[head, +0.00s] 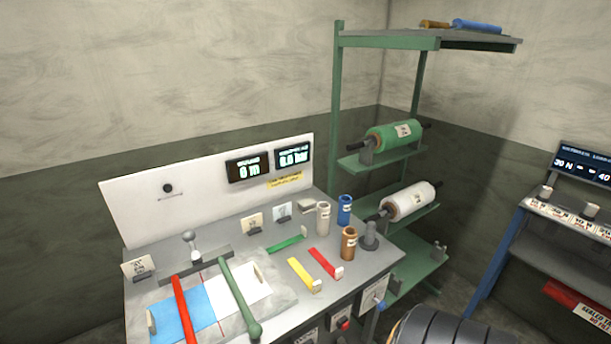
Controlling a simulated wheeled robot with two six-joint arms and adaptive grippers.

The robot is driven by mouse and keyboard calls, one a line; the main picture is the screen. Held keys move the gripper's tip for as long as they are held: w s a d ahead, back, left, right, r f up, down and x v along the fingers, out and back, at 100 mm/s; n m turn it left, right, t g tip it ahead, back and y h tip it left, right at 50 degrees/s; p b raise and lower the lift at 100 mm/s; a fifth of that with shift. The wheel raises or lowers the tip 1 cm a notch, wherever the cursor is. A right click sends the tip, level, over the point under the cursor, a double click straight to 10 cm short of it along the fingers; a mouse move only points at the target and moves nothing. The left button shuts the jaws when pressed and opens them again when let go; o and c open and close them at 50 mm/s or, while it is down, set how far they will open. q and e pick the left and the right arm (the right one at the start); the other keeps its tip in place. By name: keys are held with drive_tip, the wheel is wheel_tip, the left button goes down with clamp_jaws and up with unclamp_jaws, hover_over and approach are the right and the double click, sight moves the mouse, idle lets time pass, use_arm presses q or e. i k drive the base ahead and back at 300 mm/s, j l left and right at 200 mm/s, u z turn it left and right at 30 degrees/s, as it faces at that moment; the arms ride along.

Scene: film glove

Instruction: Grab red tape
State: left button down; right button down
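A red strip (323,261), which looks like the red tape, lies on the grey bench top (210,268). A small pale piece sits at its near right end. A yellow strip (301,272) lies just left of it, and a green strip (285,244) lies farther back. Neither of my grippers is in view, and nothing touches the red strip.
Brown (349,243), blue (344,210) and pale (323,218) cylinders stand behind and right of the strips. Red (184,311) and green (239,298) bars cross the bench at left. A green rack (337,120) with rolls stands behind. A dark ridged shape (450,328) fills the bottom right.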

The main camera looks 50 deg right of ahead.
sight(337, 274)
drive_tip(key=z, duration=1.75)
